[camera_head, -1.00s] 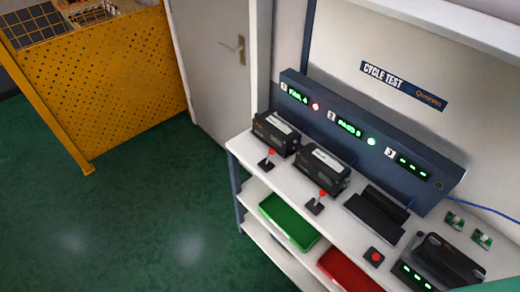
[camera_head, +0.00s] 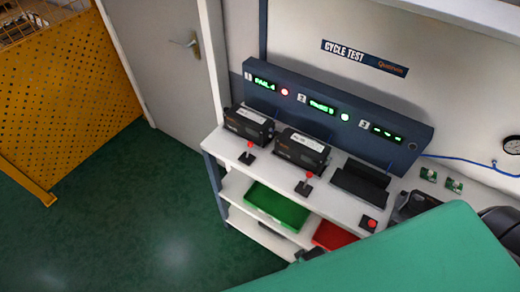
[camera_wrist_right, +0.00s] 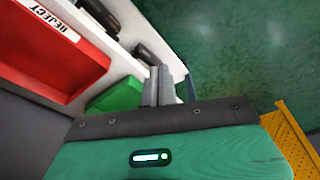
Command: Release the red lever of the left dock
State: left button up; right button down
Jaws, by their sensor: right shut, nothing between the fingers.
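The left dock, marked 1, holds a black positioner (camera_head: 249,125) at the left end of the bench. Its red-knobbed lever (camera_head: 250,146) stands on a small black base in front of it. The display above it (camera_head: 264,84) reads FAIL beside a lit red lamp (camera_head: 284,92). The middle dock holds a similar positioner (camera_head: 302,149) with its own red lever (camera_head: 308,177). My right gripper (camera_wrist_right: 160,82) shows in the right wrist view with its fingers together and empty, apart from the levers. My left gripper is not in view.
A green bin (camera_head: 277,206) and a red bin (camera_head: 333,236) sit on the shelf below. My green arm covers the lower right. A yellow perforated panel (camera_head: 70,120) stands left; the green floor between is clear.

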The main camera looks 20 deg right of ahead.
jog(key=w+a+r+m+t+y+p, duration=0.15)
jog(key=w+r, duration=0.25)
jog(key=r, duration=0.7)
jog(key=w+a+r+m+t+y+b, duration=0.15)
jog(key=w+r, duration=0.25)
jog(key=r, duration=0.7)
jog(key=m+t+p, duration=0.1)
jog(key=m+t, duration=0.9)
jog(key=m, duration=0.8)
send_near(249, 150)
jog(key=s+d, duration=0.1)
jog(key=s+d+r, duration=0.1)
jog(key=shift+s+d+r, duration=0.2)
jog(key=shift+d+r, duration=0.05)
jog(key=shift+d, duration=0.1)
jog(key=shift+w+d+m+h, duration=0.3)
jog(key=shift+m+h, duration=0.1)
jog(key=shift+m, duration=0.2)
jog(key=shift+w+a+p, duration=0.15)
jog(key=shift+w+p, duration=0.15)
jog(key=shift+w, duration=0.25)
jog(key=p+x, duration=0.1)
jog(key=x, duration=0.7)
jog(key=shift+w+f, duration=0.1)
jog(key=shift+w, duration=0.3)
